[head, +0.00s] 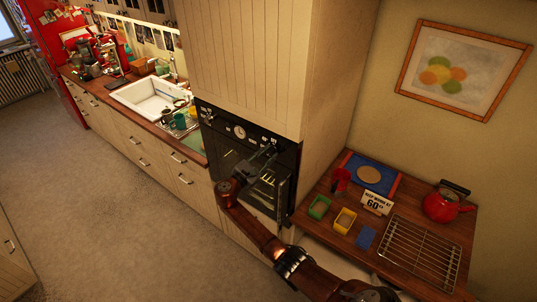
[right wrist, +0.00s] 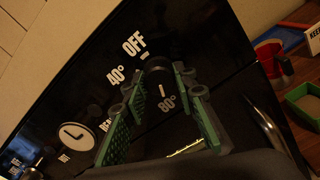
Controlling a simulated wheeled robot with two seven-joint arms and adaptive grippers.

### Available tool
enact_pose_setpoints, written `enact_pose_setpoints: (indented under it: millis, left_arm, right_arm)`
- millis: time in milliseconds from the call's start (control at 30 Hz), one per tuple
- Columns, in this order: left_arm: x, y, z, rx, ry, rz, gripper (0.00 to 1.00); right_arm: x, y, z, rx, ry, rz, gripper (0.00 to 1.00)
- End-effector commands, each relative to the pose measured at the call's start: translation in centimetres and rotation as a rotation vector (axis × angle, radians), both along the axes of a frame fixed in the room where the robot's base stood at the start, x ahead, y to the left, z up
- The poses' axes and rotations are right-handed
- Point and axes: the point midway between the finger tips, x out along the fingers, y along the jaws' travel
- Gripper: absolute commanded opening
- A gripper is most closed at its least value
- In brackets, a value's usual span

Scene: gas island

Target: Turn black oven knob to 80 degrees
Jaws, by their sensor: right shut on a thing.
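The black oven (head: 230,150) is built into the cream cabinet, with its control panel at the top. My right gripper (head: 264,154) reaches the panel's right part. The knob's own pointer cannot be made out. My left gripper is not in view.
A round dial (right wrist: 76,137) sits left of the knob. Right of the oven, a wooden counter holds a sign reading "keep warm at 60" (head: 376,203), a red kettle (head: 447,202), a wire rack (head: 420,250), and green (head: 319,208) and yellow (head: 345,220) boxes. The floor at left is clear.

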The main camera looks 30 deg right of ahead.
Motion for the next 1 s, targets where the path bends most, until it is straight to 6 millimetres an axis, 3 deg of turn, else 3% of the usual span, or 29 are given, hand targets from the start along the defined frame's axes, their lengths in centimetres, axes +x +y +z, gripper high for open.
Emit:
enact_pose_setpoints:
  millis: [100, 133, 367, 733, 1000]
  left_arm:
    - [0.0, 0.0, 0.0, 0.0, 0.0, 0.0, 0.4]
    - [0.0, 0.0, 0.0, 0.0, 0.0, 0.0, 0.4]
    - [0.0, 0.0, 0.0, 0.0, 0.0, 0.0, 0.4]
    - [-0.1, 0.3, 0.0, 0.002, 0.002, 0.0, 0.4]
    - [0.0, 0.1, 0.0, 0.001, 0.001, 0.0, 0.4]
  right_arm:
    - [0.0, 0.1, -0.2, 0.002, 0.003, 0.0, 0.02]
    - [0.0, 0.1, -0.2, 0.003, 0.002, 0.0, 0.28]
    - [0.0, 0.0, -0.1, 0.002, 0.001, 0.0, 0.43]
    - [-0.2, 0.7, -0.1, 0.002, 0.0, 0.002, 0.43]
    - [-2.1, 5.2, -0.2, 0.004, 0.001, 0.003, 0.43]
